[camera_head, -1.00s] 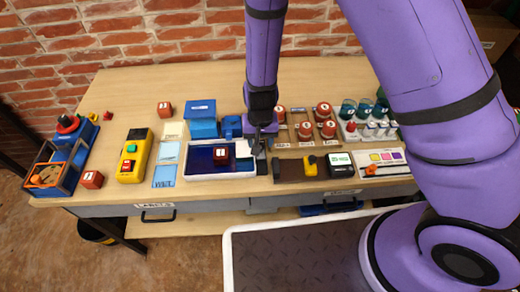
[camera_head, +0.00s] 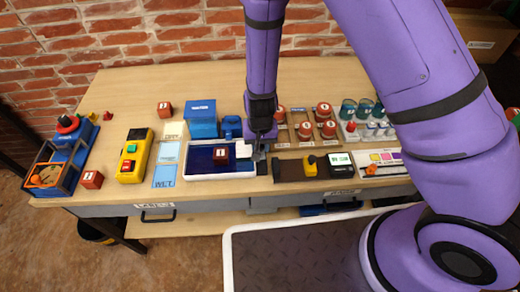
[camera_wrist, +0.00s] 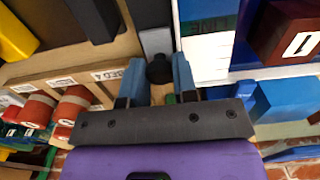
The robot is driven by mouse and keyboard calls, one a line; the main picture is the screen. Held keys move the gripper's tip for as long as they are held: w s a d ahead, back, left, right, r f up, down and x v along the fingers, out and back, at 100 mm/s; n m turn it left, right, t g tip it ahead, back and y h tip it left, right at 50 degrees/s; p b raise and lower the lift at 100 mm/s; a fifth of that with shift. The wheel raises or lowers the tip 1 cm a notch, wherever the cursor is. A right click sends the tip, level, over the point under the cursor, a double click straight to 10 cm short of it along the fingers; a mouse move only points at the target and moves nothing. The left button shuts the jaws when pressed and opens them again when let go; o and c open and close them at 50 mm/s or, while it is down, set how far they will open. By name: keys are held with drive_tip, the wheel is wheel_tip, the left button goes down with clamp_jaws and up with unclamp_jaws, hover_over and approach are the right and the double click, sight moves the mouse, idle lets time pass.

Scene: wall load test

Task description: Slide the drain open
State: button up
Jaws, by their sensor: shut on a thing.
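A white-walled tank (camera_head: 208,177) with a dark blue inside stands at the front middle of the bench. A dark red block marked 1 (camera_head: 221,154) is in it. In the wrist view a small black knob (camera_wrist: 159,70) stands by a grey plate (camera_wrist: 156,42), beside the tank's white wall (camera_wrist: 206,58). My gripper (camera_wrist: 159,76) has its two blue fingers on either side of the knob and is shut on it. In the head view my gripper (camera_head: 259,148) is at the tank's right end. My wrist hides part of the drain there.
Red cylinders in a wooden rack (camera_head: 313,130) and a dark tray (camera_head: 290,170) are close on the right. A blue box (camera_head: 202,118) stands behind the tank. A yellow control box (camera_head: 133,157) is on the left. The bench's back is clear.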

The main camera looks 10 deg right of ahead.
sight(261, 163)
drive_tip(key=shift+s, duration=1.95)
drive_tip(key=o, duration=0.8)
drive_tip(key=shift+r, duration=0.1)
wheel_tip(261, 163, up, 7)
idle(0.7)
idle(0.4)
